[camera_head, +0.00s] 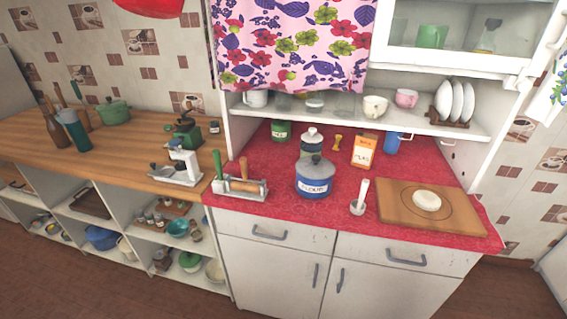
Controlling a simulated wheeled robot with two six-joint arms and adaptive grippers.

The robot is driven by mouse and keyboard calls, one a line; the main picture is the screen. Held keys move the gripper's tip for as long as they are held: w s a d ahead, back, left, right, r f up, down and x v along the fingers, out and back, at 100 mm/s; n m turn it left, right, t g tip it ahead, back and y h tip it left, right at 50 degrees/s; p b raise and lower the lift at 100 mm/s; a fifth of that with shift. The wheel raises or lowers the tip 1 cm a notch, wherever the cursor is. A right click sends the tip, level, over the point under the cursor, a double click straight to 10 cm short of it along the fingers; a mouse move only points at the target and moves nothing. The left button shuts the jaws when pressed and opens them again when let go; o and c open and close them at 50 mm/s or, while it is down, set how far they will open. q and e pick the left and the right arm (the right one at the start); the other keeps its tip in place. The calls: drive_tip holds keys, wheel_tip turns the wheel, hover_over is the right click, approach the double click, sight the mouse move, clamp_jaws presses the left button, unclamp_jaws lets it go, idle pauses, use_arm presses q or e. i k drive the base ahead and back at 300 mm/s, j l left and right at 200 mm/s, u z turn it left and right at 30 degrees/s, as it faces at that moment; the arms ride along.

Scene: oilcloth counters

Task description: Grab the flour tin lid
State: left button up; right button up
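The flour tin (314,186) is a blue enamel tin with a white label, standing upright on the red oilcloth counter near its front middle. Its grey lid (305,166) sits on top and has a small dark knob. Neither of my grippers is in view.
On the red counter (300,211) a rolling pin rack (240,189) stands left of the tin. A small mortar with pestle (358,204), an orange-white box (364,151) and a wooden board (390,207) with dough (427,201) are to the right. A shelf (330,117) overhangs the back.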

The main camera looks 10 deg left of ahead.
sight(314, 167)
drive_tip(key=i+j, duration=0.15)
drive_tip(key=j, duration=0.2)
drive_tip(key=i+j+z, duration=0.1)
drive_tip(key=j, duration=0.25)
drive_tip(key=i+j, duration=0.2)
drive_tip(key=j, duration=0.15)
drive_tip(key=i+j+z, duration=0.1)
drive_tip(key=j, duration=0.25)
drive_tip(key=i+j, duration=0.2)
drive_tip(key=j, duration=0.15)
drive_tip(key=i+j+z, duration=0.1)
drive_tip(key=j, duration=0.3)
